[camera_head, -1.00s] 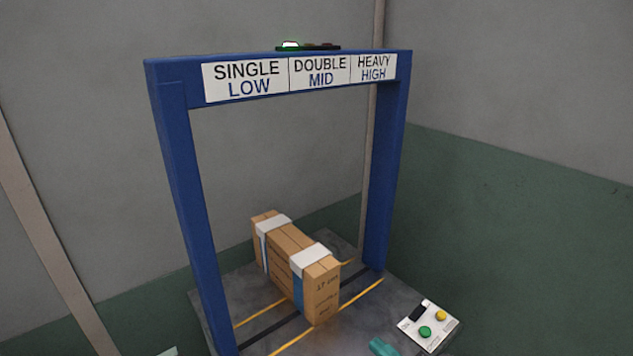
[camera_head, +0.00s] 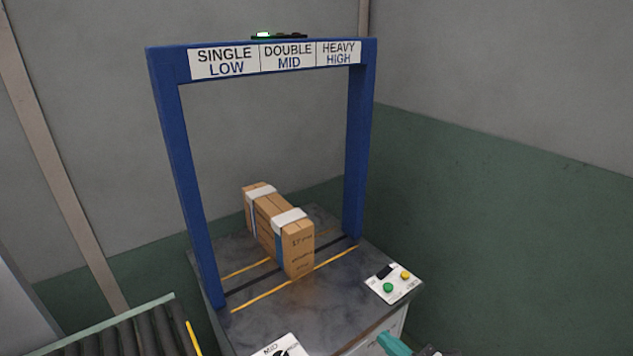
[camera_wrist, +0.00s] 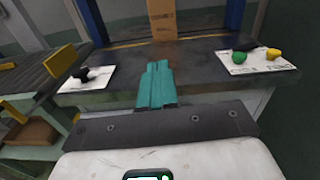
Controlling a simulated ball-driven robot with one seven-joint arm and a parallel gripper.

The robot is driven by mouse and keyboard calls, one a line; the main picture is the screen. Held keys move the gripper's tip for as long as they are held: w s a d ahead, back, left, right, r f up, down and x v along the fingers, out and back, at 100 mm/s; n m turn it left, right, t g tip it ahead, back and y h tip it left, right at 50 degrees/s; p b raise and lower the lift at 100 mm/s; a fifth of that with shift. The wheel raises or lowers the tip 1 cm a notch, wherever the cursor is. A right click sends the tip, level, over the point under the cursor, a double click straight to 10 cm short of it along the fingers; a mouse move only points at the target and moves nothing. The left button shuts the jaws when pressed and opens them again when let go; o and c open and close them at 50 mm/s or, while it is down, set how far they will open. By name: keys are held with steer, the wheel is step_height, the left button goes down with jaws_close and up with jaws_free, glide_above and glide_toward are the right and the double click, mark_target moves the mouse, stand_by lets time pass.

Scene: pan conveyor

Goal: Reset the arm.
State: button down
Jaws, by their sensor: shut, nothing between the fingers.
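My gripper (camera_wrist: 157,68) shows in the wrist view with its teal fingers together and nothing between them. It points toward the front edge of the grey table and is apart from the box. In the head view only a teal fingertip (camera_head: 392,343) and a bit of the dark hand show at the bottom edge, right of centre. The rest of my arm is out of that view.
A cardboard box (camera_head: 297,252) with white straps stands on the table (camera_head: 335,282) under a blue gate (camera_head: 180,170) labelled SINGLE LOW, DOUBLE MID, HEAVY HIGH. A button panel (camera_head: 394,284) lies right, a dial plate (camera_head: 281,346) front, a roller conveyor (camera_head: 115,332) left.

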steer(key=s+d+f+n+g+h, duration=0.15)
steer(key=s+f+n+g, duration=0.3)
steer(key=s+n, duration=0.45)
steer(key=s+f+n+g+h, duration=0.3)
steer(key=s+f+n+g, duration=0.15)
steer(key=s+n, duration=0.45)
steer(key=s+d+r+n+g+h, duration=0.1)
steer(key=s+d+n+g+h, duration=0.1)
steer(key=s+d+n, duration=0.3)
steer(key=s+d+n+g+h, duration=0.2)
steer(key=s+d+n+h, duration=0.2)
steer(key=s, duration=0.7)
steer(key=shift+d+r+n, duration=0.35)
steer(key=shift+d+n, duration=0.05)
steer(key=shift+d, duration=0.35)
